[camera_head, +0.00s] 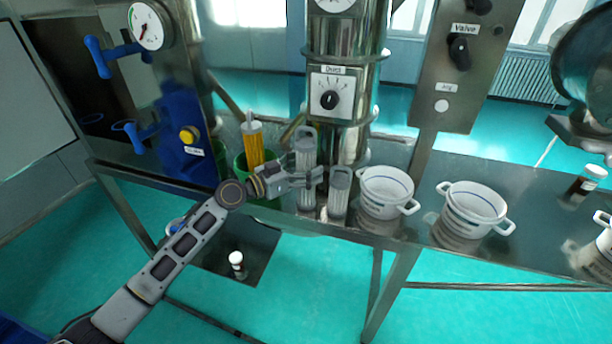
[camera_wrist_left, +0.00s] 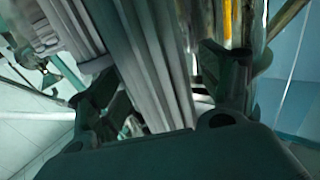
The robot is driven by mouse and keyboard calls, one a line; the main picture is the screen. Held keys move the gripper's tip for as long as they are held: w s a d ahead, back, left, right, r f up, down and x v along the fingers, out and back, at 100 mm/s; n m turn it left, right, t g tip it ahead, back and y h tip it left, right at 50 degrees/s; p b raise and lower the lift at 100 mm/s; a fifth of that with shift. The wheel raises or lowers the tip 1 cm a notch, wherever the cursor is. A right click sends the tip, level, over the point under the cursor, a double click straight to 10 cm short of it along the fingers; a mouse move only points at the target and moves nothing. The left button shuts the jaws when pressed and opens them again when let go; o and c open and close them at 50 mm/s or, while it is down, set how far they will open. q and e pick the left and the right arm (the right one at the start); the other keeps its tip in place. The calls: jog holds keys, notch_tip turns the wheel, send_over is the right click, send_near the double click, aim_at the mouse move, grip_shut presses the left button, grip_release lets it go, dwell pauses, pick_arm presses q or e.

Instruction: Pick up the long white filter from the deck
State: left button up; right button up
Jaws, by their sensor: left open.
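The long white filter (camera_head: 305,148) stands upright on the steel deck (camera_head: 270,207), in front of the steel column. My left gripper (camera_head: 312,177) is at its lower part, with the fingers open. In the left wrist view the pale ribbed body of a filter (camera_wrist_left: 150,60) runs between the two open fingers (camera_wrist_left: 165,85). I cannot tell whether either finger touches it. A shorter white filter (camera_head: 339,192) stands just right of the gripper, close to the fingertips.
A yellow filter (camera_head: 254,145) stands in a green bin (camera_head: 241,168) left of the long filter. White two-handled pots (camera_head: 386,190) (camera_head: 471,212) stand to the right. The steel column (camera_head: 345,60) with a dial is close behind. A small bottle (camera_head: 237,262) sits lower down.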

aim_at(306, 142)
pick_arm(q)
jog(key=c, duration=1.2)
jog(key=shift+r, duration=5.05)
